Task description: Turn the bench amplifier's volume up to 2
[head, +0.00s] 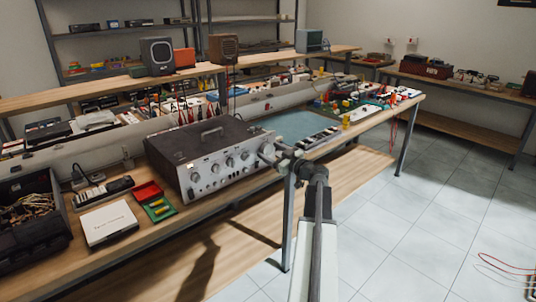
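The bench amplifier (197,143) stands on the wooden bench, left of the middle in the head view. It has a dark top with a handle and a silver front panel with several round knobs (229,162). My gripper (270,156) is at the right end of that panel, close to the rightmost knob (266,148). It partly covers that corner of the panel. I cannot tell whether it touches the knob, or whether its fingers are open or shut. The scale marks and the volume setting are too small to read.
A black bin of parts (30,226), a white box (108,222) and red and green trays (152,199) sit left of the amplifier. A blue-green mat (295,127) and small parts lie behind it to the right. The tiled floor (420,215) at right is clear apart from red wires.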

